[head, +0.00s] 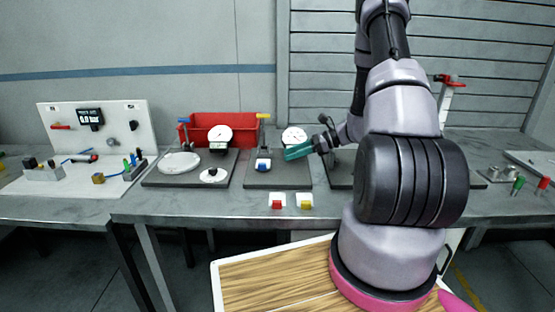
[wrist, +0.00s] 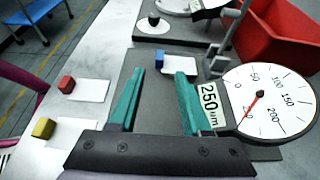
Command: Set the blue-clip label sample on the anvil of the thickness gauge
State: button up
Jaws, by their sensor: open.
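The blue-clip label sample (head: 262,166) sits at the left part of the middle dark base plate (head: 276,180). In the wrist view its white label (wrist: 178,64) and blue clip (wrist: 159,60) lie just beyond my fingertips. The thickness gauge's dial (head: 294,136) is behind the plate; the dial (wrist: 270,103) is large at right in the wrist view, beside a "250 um" tag. My gripper (wrist: 157,74) is open with nothing between its teal fingers; in the head view it (head: 290,153) is right of the sample. I cannot make out the anvil's surface.
A red-clip sample (head: 277,203) and a yellow-clip sample (head: 304,203) lie near the bench's front edge. Another dial fixture (head: 220,134) stands to the left, before a red bin (head: 240,127). A post with a yellow top (head: 263,115) rises behind the sample.

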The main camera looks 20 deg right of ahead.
jog(key=shift+v, duration=1.15)
jog(key=shift+r, duration=0.15)
jog(key=s+a+r+n+g+h, duration=0.25)
jog(key=a+r+n, duration=0.2)
jog(key=r, duration=0.55)
jog(key=s+a+r+n+t+h, duration=0.2)
jog(key=s+r+n+t+h, duration=0.3)
jog(key=s+r+n, duration=0.8)
jog(key=s+r+h, duration=0.3)
jog(key=s+r, duration=0.5)
jog(key=shift+a+r, duration=0.35)
jog(key=shift+a, duration=0.05)
jog(key=shift+t+h, duration=0.25)
